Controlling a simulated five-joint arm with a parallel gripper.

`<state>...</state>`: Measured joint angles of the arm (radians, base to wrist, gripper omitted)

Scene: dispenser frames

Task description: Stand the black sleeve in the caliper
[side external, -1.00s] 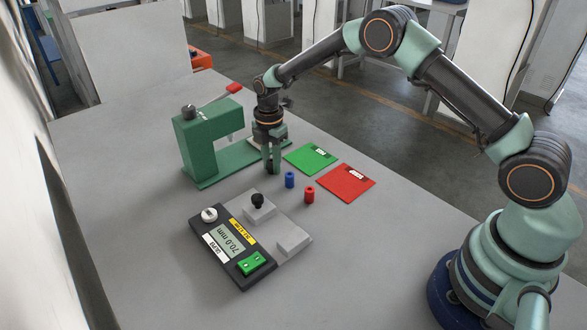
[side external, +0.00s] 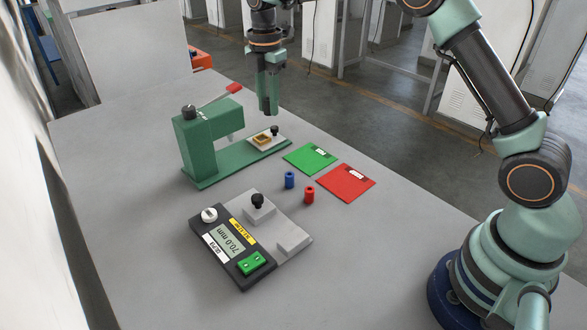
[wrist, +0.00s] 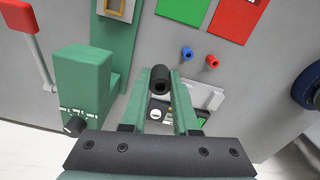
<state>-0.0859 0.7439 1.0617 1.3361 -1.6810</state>
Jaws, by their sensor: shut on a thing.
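My gripper (side external: 268,108) is raised high above the table, above and behind the green press's base, with its fingers pointing down. It also shows in the wrist view (wrist: 160,76), shut on the black sleeve (wrist: 160,84). The sleeve's open bore faces the wrist camera. The caliper (side external: 226,238) lies on the near part of the table, with a 70.0 mm display, a green button and grey jaw blocks. A black knob stands on one block. In the wrist view the caliper (wrist: 160,114) is partly hidden behind the sleeve and fingers.
The green press (side external: 196,150) with a red-tipped lever stands at the left rear; its base carries a plate with a brass-coloured frame. A blue sleeve (side external: 289,180) and a red sleeve (side external: 309,194) stand near a green card (side external: 308,158) and a red card (side external: 345,183).

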